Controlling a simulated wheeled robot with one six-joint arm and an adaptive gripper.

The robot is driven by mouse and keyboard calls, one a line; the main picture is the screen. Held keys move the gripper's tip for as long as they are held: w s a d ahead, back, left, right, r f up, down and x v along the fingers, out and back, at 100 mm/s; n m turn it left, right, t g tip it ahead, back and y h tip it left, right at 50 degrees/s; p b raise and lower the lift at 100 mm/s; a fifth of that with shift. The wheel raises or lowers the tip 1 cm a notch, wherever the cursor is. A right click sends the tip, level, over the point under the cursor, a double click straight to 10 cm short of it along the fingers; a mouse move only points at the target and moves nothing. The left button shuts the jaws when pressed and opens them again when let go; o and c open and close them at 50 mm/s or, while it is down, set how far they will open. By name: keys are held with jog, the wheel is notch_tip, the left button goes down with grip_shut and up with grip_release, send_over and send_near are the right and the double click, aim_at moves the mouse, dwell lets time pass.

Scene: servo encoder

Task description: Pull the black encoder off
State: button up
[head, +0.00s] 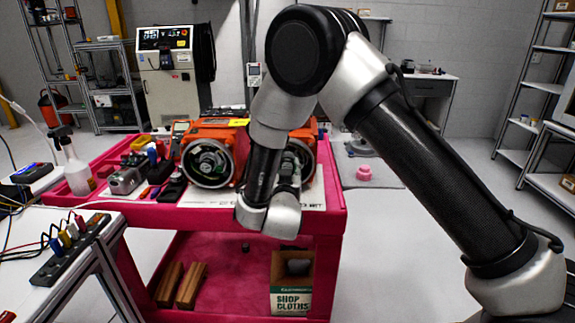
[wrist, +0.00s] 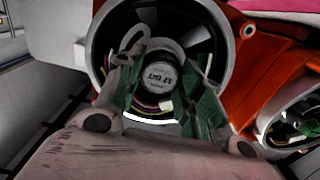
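The black encoder (wrist: 161,78) is a round cap with a pale printed label, at the centre of an orange servo motor's open round end (wrist: 229,70) in the wrist view. My gripper (wrist: 166,88) has its two green-padded fingers either side of the encoder, with a narrow gap seeming to show on each side. Contact is hard to judge.
Both motors stand on a red cart (head: 325,222). Tools and a grey vise-like block (head: 125,180) crowd its left side. A spray bottle (head: 74,165) stands at the left edge. A shop cloths box (head: 291,290) is on the lower shelf.

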jog(key=shift+s, duration=0.1)
jog(key=shift+c, duration=0.5)
jog(key=shift+s, duration=0.1)
jog(key=s, duration=0.8)
jog(key=shift+s+a, duration=0.15)
jog(key=shift+s, duration=0.2)
dwell(0.6)
jog(key=shift+s, duration=0.1)
